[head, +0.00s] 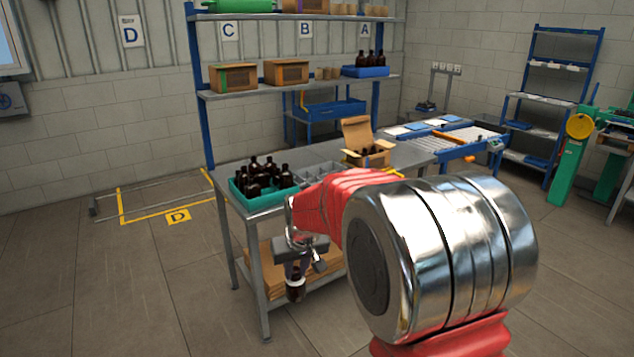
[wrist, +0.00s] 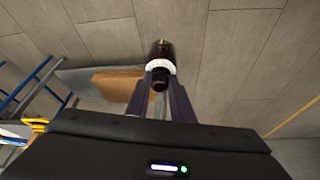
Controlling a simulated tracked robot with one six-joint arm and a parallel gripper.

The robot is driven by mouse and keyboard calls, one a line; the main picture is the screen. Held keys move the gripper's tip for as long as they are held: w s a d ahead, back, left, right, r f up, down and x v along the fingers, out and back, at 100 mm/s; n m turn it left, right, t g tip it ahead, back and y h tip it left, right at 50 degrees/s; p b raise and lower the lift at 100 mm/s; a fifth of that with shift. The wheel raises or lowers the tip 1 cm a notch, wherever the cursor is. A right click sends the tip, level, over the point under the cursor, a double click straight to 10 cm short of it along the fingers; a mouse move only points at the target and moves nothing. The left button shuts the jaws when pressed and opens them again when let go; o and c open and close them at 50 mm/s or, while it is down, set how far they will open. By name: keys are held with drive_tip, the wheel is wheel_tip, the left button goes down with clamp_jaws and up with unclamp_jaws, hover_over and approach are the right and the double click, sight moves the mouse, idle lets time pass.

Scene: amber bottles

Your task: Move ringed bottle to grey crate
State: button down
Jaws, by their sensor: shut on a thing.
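My gripper (head: 297,272) is shut on the ringed bottle (head: 295,291), a dark brown bottle with a white ring. It holds the bottle in front of the table's near side, below the tabletop. In the wrist view the bottle (wrist: 162,50) sits between the fingertips of my gripper (wrist: 160,75), with the white ring at the fingertips. The grey crate (head: 312,169), with compartments, stands on the table behind my arm, which hides part of it. I cannot tell whether it holds any bottles.
A teal crate (head: 252,209) with several dark bottles stands at the left of the table (head: 270,213). An open cardboard box (head: 356,133) with bottles stands at its right. Flat brown cardboard (head: 273,272) lies on the lower shelf.

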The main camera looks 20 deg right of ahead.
sight(295, 301)
drive_tip(key=shift+f, duration=0.1)
drive_tip(key=shift+f, duration=0.3)
drive_tip(key=f, duration=0.3)
drive_tip(key=s+f, duration=0.1)
drive_tip(key=f, duration=0.1)
drive_tip(key=s+a+f, duration=0.1)
drive_tip(key=f, duration=0.2)
drive_tip(key=shift+a+f, duration=0.1)
drive_tip(key=shift+f, duration=0.2)
drive_tip(key=s+a+f, duration=0.1)
drive_tip(key=s+f, duration=0.5)
drive_tip(key=f, duration=0.4)
drive_tip(key=shift+s+a+f, duration=0.15)
drive_tip(key=shift+a+f, duration=0.25)
